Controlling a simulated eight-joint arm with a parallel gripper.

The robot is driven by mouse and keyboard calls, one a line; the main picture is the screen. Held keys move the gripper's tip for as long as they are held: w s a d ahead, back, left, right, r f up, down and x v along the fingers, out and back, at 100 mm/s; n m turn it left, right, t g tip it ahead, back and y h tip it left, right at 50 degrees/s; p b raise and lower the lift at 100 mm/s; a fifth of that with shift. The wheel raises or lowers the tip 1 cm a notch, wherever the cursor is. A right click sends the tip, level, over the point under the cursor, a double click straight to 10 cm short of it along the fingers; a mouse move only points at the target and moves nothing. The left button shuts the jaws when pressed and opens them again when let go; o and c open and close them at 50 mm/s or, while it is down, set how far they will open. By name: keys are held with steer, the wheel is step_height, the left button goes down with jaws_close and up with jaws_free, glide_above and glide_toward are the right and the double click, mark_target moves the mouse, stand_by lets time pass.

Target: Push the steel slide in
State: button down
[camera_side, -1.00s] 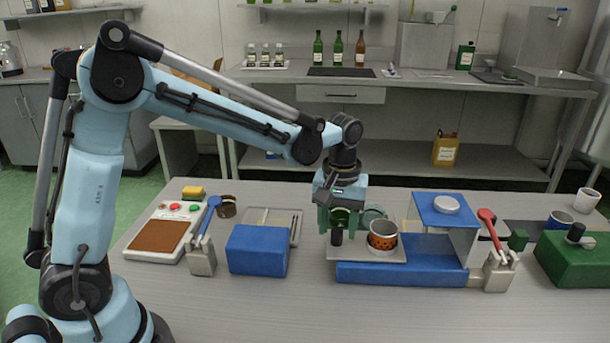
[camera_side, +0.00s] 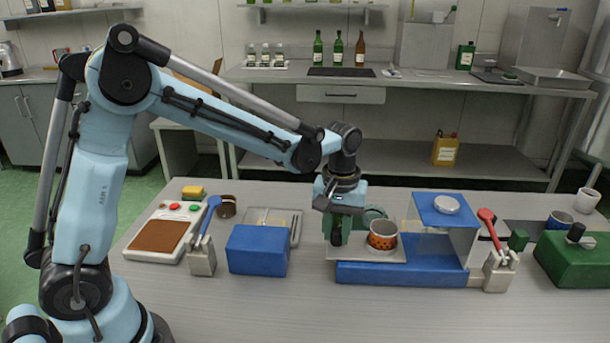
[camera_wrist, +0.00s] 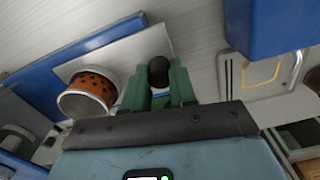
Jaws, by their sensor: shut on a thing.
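The steel slide (camera_side: 352,255) is a flat pale plate that sticks out to the left from the blue base (camera_side: 400,273) of a device with a blue top and clear panels. A cup with an orange, dark-spotted band (camera_side: 382,235) stands on the slide; it also shows in the wrist view (camera_wrist: 88,96). My gripper (camera_side: 337,234) is at the slide's outer left end. In the wrist view its green fingers (camera_wrist: 159,82) are shut on the slide's black knob (camera_wrist: 158,67). The fingers partly hide the knob in the side view.
A blue block (camera_side: 258,250) and a blue-handled clamp (camera_side: 203,257) stand left of the slide. A red-handled clamp (camera_side: 497,268) stands right of the device, then a green box (camera_side: 570,262). A grey tray (camera_side: 270,218) lies behind the blue block. The front table is clear.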

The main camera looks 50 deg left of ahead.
mark_target(376, 230)
steer(key=w+d, duration=0.5)
steer(key=shift+w+d, duration=0.2)
steer(key=shift+w, duration=0.05)
steer(key=c, duration=0.9)
jaws_free()
step_height(376, 230, up, 12)
